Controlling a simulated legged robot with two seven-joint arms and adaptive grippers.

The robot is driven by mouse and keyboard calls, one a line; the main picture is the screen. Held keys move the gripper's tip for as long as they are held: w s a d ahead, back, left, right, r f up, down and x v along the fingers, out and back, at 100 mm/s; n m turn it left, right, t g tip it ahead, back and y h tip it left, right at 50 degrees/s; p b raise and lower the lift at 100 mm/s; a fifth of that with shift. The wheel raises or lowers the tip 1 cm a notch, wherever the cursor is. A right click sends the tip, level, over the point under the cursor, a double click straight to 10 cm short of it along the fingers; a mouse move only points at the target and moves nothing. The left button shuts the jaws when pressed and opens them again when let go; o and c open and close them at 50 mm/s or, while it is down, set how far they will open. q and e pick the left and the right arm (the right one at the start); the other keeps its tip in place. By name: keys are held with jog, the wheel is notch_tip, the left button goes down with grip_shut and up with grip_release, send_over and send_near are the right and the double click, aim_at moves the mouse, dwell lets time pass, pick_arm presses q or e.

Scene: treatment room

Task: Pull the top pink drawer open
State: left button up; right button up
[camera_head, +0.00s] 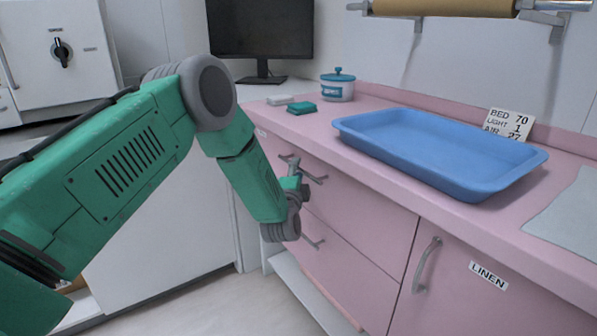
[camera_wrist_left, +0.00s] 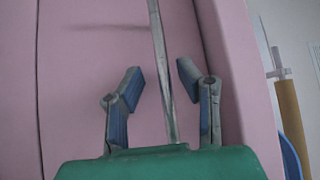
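The top pink drawer (camera_head: 365,200) is under the pink counter and its front looks flush with the cabinet. Its metal bar handle (camera_head: 316,179) shows just right of my left gripper (camera_head: 291,164). In the left wrist view, the handle (camera_wrist_left: 163,75) runs lengthwise between the two fingers of the left gripper (camera_wrist_left: 160,80). The fingers stand apart with gaps on both sides of the bar, so the gripper is open and not clamped on it. The pink drawer front (camera_wrist_left: 85,80) fills much of that view. My right gripper is in neither view.
A lower pink drawer with its own handle (camera_head: 313,242) is below. A LINEN door (camera_head: 480,295) is at the right. On the counter are a blue tray (camera_head: 445,180), a lidded jar (camera_head: 338,86) and a green block (camera_head: 301,108). A monitor (camera_head: 262,30) stands behind.

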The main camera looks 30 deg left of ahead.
pick_arm(q)
jog(key=shift+s+d+r, duration=0.1)
jog(key=shift+s+d, duration=0.05)
jog(key=shift+d, duration=0.2)
jog(key=v, duration=1.1)
jog(key=shift+s+f, duration=0.2)
jog(key=shift+s, duration=0.05)
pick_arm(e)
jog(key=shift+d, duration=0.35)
pick_arm(q)
jog(key=shift+a, duration=0.2)
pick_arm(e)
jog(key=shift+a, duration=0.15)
